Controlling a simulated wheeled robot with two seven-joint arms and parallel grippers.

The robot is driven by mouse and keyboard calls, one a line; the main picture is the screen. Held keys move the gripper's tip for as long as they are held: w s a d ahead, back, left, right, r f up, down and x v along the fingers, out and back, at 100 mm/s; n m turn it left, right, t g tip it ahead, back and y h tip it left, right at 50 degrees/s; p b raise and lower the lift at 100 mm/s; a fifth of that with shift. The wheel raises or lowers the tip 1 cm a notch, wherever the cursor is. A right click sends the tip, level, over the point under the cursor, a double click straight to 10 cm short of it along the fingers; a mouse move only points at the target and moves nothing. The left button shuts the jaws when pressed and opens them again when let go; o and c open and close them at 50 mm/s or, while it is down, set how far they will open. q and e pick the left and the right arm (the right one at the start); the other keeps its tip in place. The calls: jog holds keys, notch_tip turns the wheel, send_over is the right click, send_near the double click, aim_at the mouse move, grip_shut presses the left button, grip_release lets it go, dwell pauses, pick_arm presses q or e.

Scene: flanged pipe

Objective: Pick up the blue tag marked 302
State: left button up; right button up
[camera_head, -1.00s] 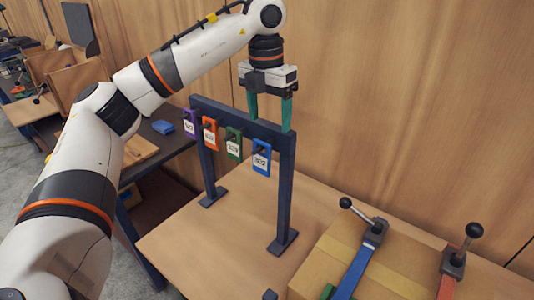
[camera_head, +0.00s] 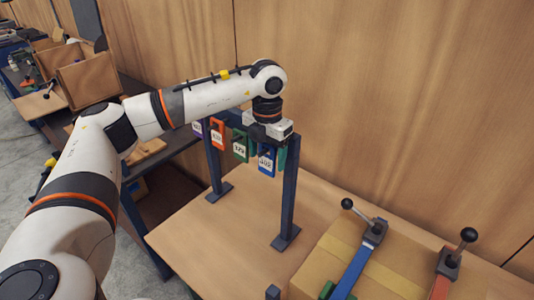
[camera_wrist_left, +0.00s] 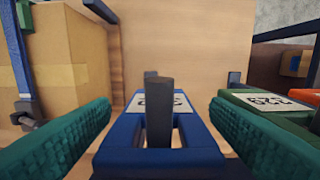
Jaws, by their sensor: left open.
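The blue tag (camera_head: 266,161) hangs from the dark blue rack (camera_head: 288,190) at the right end of the row of tags. Its white label reads like 302 in the head view. In the left wrist view the blue tag (camera_wrist_left: 118,157) lies between the green fingers, with a dark peg (camera_wrist_left: 160,105) through its slot. My left gripper (camera_head: 266,152) is open, one finger on each side of the tag, with a gap visible on both sides. Its fingers partly cover the tag's upper part in the head view. My right gripper is not in view.
A green tag (camera_head: 241,148) hangs close beside the blue one, near a finger. A cardboard box (camera_head: 390,276) with lever clamps stands at the right. The tabletop (camera_head: 215,235) before the rack is clear.

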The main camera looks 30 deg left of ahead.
pick_arm(q)
jog(key=shift+f, duration=0.35)
jog(key=c, duration=1)
jog(key=shift+c, duration=0.2)
